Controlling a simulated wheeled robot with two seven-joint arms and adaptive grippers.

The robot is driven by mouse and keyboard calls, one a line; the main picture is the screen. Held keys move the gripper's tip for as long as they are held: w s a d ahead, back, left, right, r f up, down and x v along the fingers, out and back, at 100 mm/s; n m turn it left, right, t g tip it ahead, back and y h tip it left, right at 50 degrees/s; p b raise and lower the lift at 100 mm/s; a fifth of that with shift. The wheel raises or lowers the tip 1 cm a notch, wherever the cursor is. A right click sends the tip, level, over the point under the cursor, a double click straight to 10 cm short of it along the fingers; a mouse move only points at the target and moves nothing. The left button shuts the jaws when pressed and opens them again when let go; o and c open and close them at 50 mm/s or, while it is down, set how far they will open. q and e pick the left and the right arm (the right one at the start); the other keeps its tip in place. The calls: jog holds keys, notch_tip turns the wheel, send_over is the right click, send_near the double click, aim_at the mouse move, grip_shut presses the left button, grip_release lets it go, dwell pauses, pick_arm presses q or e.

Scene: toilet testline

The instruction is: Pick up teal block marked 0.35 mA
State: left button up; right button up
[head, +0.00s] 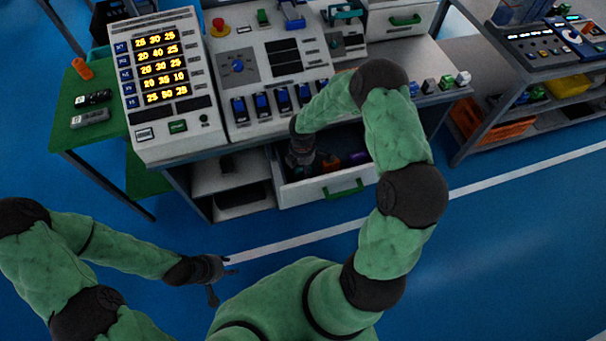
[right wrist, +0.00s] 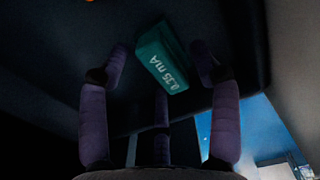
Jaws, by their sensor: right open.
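The teal block marked 0.35 mA (right wrist: 163,58) lies in the dark interior of the open drawer (head: 318,188). In the right wrist view it is slightly tilted, its white marking facing me. My right gripper (right wrist: 160,62) is open, its fingers on either side of the block, with a gap on both sides. In the head view my right gripper (head: 303,165) reaches down into the drawer; the teal block cannot be made out there. My left gripper (head: 222,274) hangs over the blue floor, its fingers apart and empty.
The drawer has a green handle (head: 343,188) and pale front; orange and purple blocks (head: 357,158) lie to the right inside. The control panel (head: 265,75) stands above. A green table (head: 85,100) is at left, and an orange crate (head: 478,122) at right.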

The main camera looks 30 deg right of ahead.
jog(key=shift+f, duration=0.55)
grip_shut()
jog(key=shift+r, duration=0.1)
